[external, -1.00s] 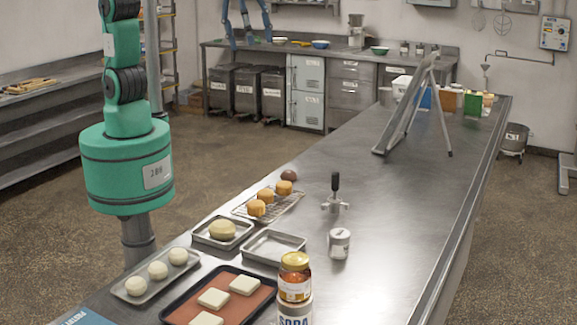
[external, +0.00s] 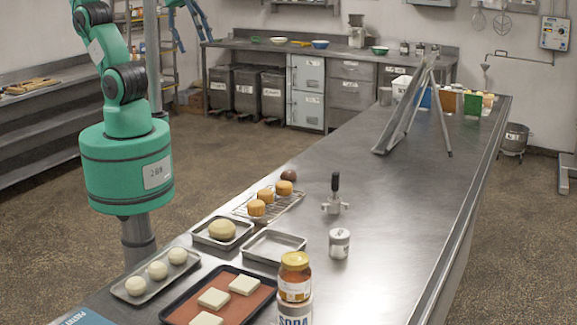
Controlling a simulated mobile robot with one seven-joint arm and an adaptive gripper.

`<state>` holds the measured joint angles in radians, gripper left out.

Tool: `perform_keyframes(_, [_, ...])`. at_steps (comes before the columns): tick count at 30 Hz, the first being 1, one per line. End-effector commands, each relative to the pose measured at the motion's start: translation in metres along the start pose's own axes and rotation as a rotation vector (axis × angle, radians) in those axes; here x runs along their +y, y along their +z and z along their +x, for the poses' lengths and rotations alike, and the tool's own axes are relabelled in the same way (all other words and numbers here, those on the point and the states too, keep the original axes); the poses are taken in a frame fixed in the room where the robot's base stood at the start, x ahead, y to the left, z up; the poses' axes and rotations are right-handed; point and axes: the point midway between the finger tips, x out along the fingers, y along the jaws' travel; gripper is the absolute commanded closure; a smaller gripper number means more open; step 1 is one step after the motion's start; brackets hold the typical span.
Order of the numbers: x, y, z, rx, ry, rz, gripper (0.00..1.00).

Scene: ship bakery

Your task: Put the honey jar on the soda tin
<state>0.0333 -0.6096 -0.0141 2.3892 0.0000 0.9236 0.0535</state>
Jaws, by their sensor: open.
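The honey jar (external: 294,280), amber with a yellow lid and a pale label, stands upright on top of the soda tin (external: 295,313) near the bottom edge of the external view. The tin is pale with dark blue "SODA" lettering; its lower part is cut off by the frame. My gripper (external: 194,43), with blue fingers, is at the top left, partly cut off by the frame. Its fingers are spread and empty, far from the jar and tin.
A dark tray (external: 175,310) with white slabs on an orange mat lies left of the tin. An empty metal tray (external: 273,247), a lidded white jar (external: 339,243) and a dark-handled tool (external: 335,195) stand nearby. The counter's right side (external: 400,220) is clear.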

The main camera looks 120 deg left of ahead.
Motion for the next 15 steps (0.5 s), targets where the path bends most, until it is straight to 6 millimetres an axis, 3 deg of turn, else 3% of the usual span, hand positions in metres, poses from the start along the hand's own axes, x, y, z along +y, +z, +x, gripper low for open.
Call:
perform_keyframes(6, [-0.005, 0.043, 0.002, 0.030, -0.012, -0.060, 0.28])
perform_keyframes(15, [-0.007, 0.059, 0.004, 0.039, -0.016, -0.084, 0.28])
